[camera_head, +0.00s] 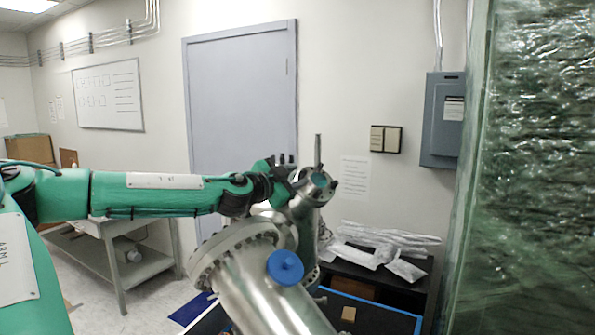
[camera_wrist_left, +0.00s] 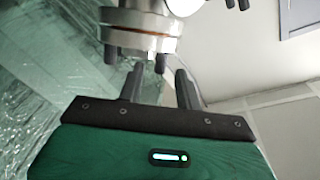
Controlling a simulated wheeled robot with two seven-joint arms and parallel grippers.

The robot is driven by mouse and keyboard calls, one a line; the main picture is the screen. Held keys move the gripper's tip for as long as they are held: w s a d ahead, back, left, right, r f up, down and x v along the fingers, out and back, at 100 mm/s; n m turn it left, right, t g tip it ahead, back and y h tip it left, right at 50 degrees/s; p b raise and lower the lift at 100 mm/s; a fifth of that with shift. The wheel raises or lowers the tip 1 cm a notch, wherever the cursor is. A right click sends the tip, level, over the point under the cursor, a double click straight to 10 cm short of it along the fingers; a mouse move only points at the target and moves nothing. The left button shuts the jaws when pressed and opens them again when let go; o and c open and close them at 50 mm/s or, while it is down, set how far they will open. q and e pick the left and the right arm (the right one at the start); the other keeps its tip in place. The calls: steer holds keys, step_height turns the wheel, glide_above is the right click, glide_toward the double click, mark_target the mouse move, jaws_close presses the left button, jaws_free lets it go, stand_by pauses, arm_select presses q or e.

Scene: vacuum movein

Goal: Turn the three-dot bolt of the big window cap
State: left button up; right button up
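A metal vacuum chamber stands at the lower middle of the head view, with a large bolted flange (camera_head: 206,262) and a smaller flange with bolts (camera_head: 318,180). My left gripper (camera_head: 284,172) is beside the smaller flange. In the left wrist view, my left gripper (camera_wrist_left: 162,82) has two dark fingers standing apart. Above them is a round metal flange (camera_wrist_left: 138,40) with dark bolts, one bolt (camera_wrist_left: 160,63) lying near the gap between the fingertips. Nothing is clearly clamped. Dot marks on the bolts are too small to make out. My right gripper is out of view.
A blue round cap (camera_head: 285,267) sits on the chamber's tube. Foil-wrapped parts (camera_head: 385,245) lie on a dark shelf behind. A plastic-wrapped green structure (camera_head: 525,170) fills the right side. A grey table (camera_head: 118,268) stands at left.

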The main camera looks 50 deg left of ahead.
arm_select(q)
steer(key=shift+w+a+p, duration=0.15)
steer(key=shift+w+p, duration=0.15)
steer(key=shift+w, duration=0.4)
steer(key=shift+c, duration=0.4)
jaws_close()
steer(key=shift+r, duration=0.1)
